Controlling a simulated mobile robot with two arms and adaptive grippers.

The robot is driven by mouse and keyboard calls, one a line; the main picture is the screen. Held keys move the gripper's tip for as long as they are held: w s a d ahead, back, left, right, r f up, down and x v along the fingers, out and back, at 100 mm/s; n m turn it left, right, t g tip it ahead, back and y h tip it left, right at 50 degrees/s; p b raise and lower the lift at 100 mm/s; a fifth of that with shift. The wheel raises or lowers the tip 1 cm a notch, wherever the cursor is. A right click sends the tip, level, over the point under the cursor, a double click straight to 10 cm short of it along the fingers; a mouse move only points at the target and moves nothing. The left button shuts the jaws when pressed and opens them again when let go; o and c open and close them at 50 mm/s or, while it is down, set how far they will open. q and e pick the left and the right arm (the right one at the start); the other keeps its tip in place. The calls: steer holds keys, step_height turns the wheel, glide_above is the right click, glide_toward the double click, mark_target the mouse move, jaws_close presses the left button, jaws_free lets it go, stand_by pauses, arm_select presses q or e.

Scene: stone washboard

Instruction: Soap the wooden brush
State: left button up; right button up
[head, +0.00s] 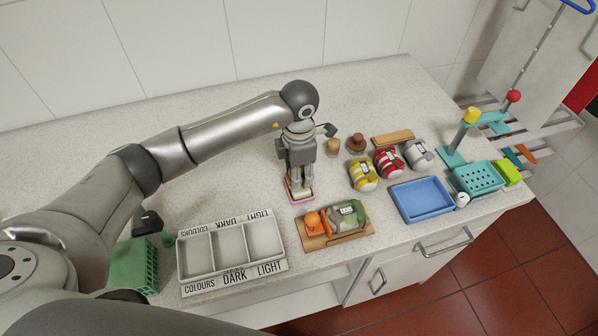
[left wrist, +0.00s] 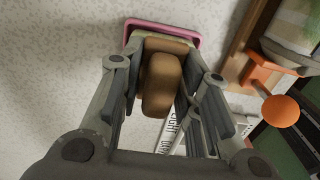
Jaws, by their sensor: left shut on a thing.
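My left gripper (head: 301,183) points down over the pink soap dish (head: 292,200). In the left wrist view my left gripper (left wrist: 163,95) is shut on the brown wooden brush (left wrist: 161,90), which sits between its fingers. Beyond the brush, the pink rim of the dish (left wrist: 158,24) shows. In the head view a pale bar, apparently soap (head: 301,194), shows in the dish under the fingertips. The brush is mostly hidden there, and I cannot tell whether it touches the soap. My right gripper is not in view.
A three-part tray (head: 211,279) is at the left.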

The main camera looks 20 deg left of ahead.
arm_select(q)
steer(key=shift+f+b, duration=0.4)
steer(key=shift+f, duration=0.05)
stand_by(1.9)
steer(key=shift+r+p, duration=1.55)
steer(key=shift+r, duration=2)
